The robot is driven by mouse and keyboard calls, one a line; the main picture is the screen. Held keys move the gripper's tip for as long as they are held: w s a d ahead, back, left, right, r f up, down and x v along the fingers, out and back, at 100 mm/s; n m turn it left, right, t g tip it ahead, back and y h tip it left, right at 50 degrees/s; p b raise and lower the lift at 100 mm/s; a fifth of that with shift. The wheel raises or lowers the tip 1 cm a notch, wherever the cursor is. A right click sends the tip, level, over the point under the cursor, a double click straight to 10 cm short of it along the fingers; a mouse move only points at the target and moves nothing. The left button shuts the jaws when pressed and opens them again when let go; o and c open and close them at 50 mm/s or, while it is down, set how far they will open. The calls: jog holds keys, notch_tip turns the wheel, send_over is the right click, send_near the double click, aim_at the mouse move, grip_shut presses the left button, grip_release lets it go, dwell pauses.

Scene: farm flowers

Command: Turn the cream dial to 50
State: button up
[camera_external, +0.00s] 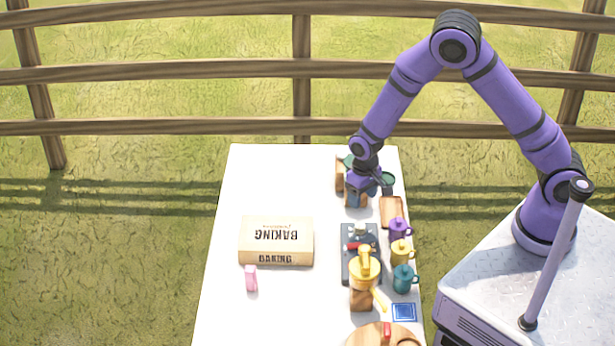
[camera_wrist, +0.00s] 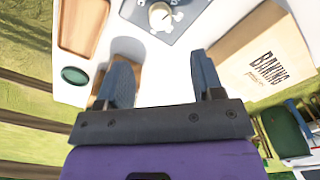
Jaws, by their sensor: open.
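The cream dial (camera_wrist: 160,16) is a small round knob on a grey plate (camera_wrist: 185,24) with white marks, at the top of the wrist view. The number it points to is too small to read. In the outside view the grey plate (camera_external: 348,268) lies on the white table (camera_external: 225,190), with a small pale knob at its far end that may be the dial. My gripper (camera_wrist: 160,72) is open with nothing between its fingers. In the outside view my gripper (camera_external: 357,195) is at the table's far right part, beyond the plate and apart from the dial.
A wooden block (camera_wrist: 127,50) stands close by my left finger in the wrist view. A wooden tray (camera_external: 391,212), purple (camera_external: 398,230), yellow (camera_external: 402,252) and teal mugs (camera_external: 404,279) line the right edge. A baking box (camera_external: 276,240) stands left; the far left table is clear.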

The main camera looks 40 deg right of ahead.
aim_at(360, 225)
notch_tip(360, 225, down, 11)
jog(key=shift+r, duration=0.15)
dwell(0.4)
jog(key=shift+c, duration=0.3)
jog(key=c, duration=0.9)
jog(key=shift+o, duration=0.2)
jog(key=shift+m, duration=0.3)
jog(key=m, duration=0.4)
jog(key=shift+m, duration=2.5)
